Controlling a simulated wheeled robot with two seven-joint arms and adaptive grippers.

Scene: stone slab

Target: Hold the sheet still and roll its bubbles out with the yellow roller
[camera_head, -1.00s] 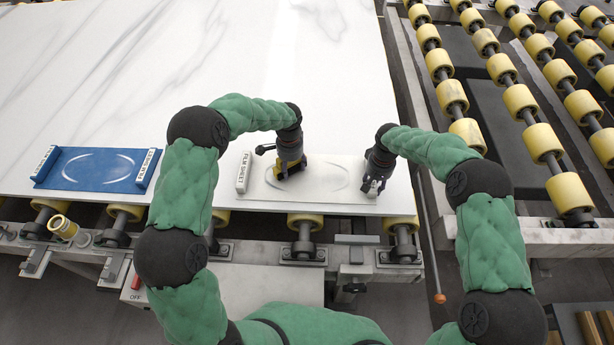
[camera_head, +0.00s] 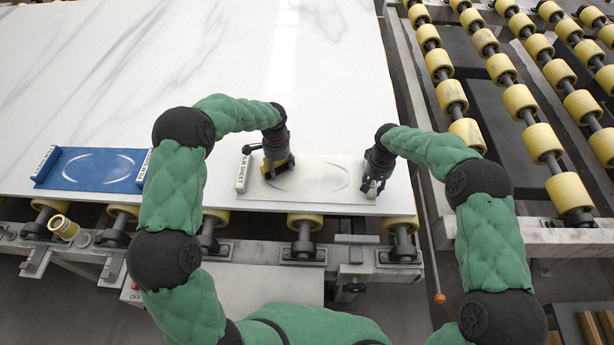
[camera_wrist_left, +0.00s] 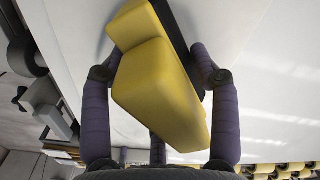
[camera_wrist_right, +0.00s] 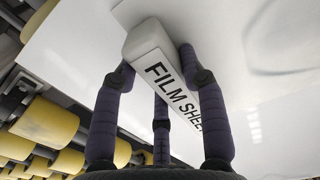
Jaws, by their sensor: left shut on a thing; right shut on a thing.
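The pale film sheet (camera_head: 312,197) lies on the white stone slab near its front edge, with curved raised bubble marks (camera_head: 330,178) in its middle. Its left end has a white bar (camera_head: 243,174) lettered in black. My left gripper (camera_head: 276,158) is shut on the yellow roller (camera_head: 278,168), which is down at the left part of the sheet; the roller's yellow body fills the middle of the left wrist view (camera_wrist_left: 160,90). My right gripper (camera_head: 376,178) is shut on the white bar at the sheet's right end, lettered FILM SHEET in the right wrist view (camera_wrist_right: 155,55).
A blue sheet (camera_head: 98,172) with labelled end bars lies on the slab (camera_head: 220,60) to the left. Yellow conveyor rollers (camera_head: 543,143) stand at the right, others below the slab's front edge (camera_head: 305,222). The slab behind the film sheet is clear.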

